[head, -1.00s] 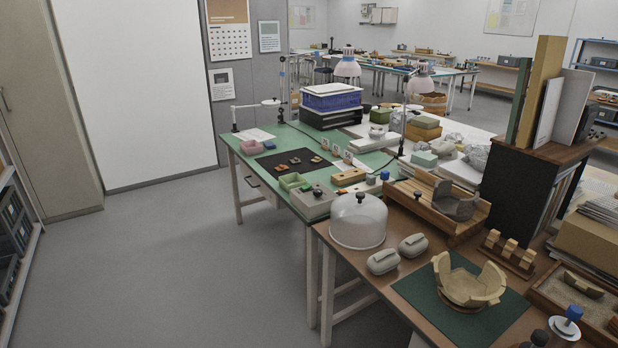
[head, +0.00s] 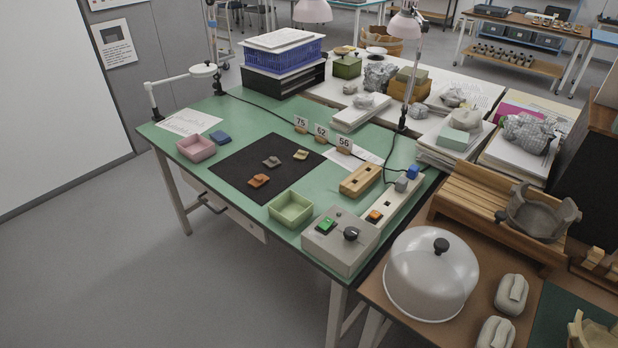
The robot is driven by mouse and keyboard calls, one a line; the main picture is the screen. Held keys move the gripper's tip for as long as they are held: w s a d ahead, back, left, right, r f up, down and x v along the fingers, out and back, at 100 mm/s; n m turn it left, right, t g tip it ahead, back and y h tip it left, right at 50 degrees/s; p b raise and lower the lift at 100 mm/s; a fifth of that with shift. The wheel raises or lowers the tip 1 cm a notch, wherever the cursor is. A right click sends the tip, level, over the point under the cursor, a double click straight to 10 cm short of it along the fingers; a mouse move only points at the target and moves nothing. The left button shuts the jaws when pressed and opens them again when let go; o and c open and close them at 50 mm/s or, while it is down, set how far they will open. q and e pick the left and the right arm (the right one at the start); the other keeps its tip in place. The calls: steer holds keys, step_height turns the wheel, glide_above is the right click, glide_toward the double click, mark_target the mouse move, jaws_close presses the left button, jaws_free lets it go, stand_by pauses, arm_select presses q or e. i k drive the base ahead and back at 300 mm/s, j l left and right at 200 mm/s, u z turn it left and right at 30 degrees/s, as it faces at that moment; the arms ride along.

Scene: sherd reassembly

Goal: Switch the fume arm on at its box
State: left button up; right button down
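A grey control box (head: 340,246) stands at the near right corner of the green-topped table (head: 230,112). Its top carries a green rocker switch (head: 326,226) and a black knob (head: 351,233). I cannot tell the switch's position. Behind it lies a pale power strip (head: 390,203) with an orange switch (head: 375,216), a blue plug (head: 412,172) and a grey plug (head: 401,184). A white jointed arm with a round head (head: 203,70) stands at the table's far left; I cannot tell whether it is the fume arm. Neither gripper is in view.
A clear dome (head: 431,275) covers part of the brown table close right of the box. A green tray (head: 290,209), a black mat (head: 262,171) with sherds and a wooden block (head: 361,180) lie nearby. The floor (head: 150,270) at left is clear.

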mark_target(326, 223)
steer(key=i+j+z, duration=0.1)
steer(key=i+j, duration=0.2)
steer(key=j, duration=0.15)
steer(key=i+j+z, duration=0.1)
steer(key=i+j, duration=0.2)
steer(key=j, duration=0.15)
